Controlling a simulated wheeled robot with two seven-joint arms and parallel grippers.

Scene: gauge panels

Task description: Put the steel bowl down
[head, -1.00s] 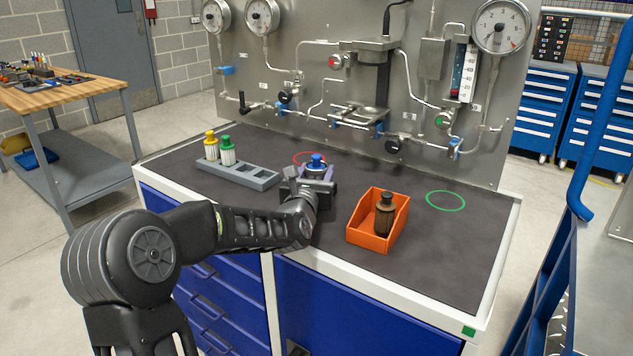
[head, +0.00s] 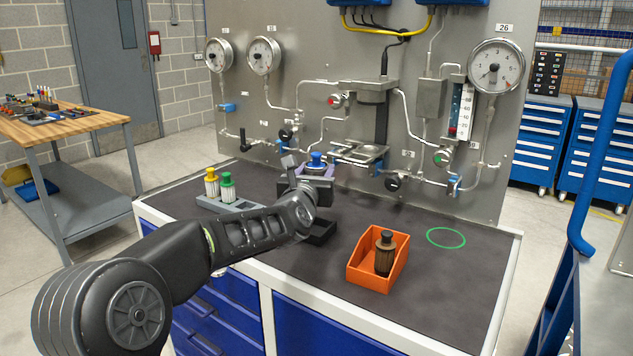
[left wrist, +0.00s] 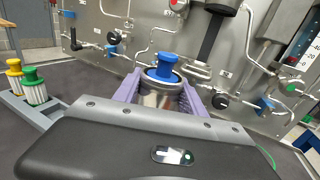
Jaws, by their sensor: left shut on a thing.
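My left gripper (head: 316,174) is shut on the steel bowl and holds it up over the dark bench top near the back panel. In the left wrist view the steel bowl (left wrist: 158,99) sits upright between the purple fingers. A blue spool-shaped piece (left wrist: 167,66) stands in or on the bowl; I cannot tell which. In the head view its blue top (head: 316,160) shows above the gripper, and the fingers hide most of the bowl. My right gripper is in neither view.
A grey rack (head: 205,203) with yellow-capped (head: 211,183) and green-capped (head: 227,187) cartridges stands left. An orange bin (head: 369,276) holding a dark bottle (head: 384,254) stands right. A green ring (head: 446,238) on the bench is empty. The gauge panel (head: 300,75) rises behind.

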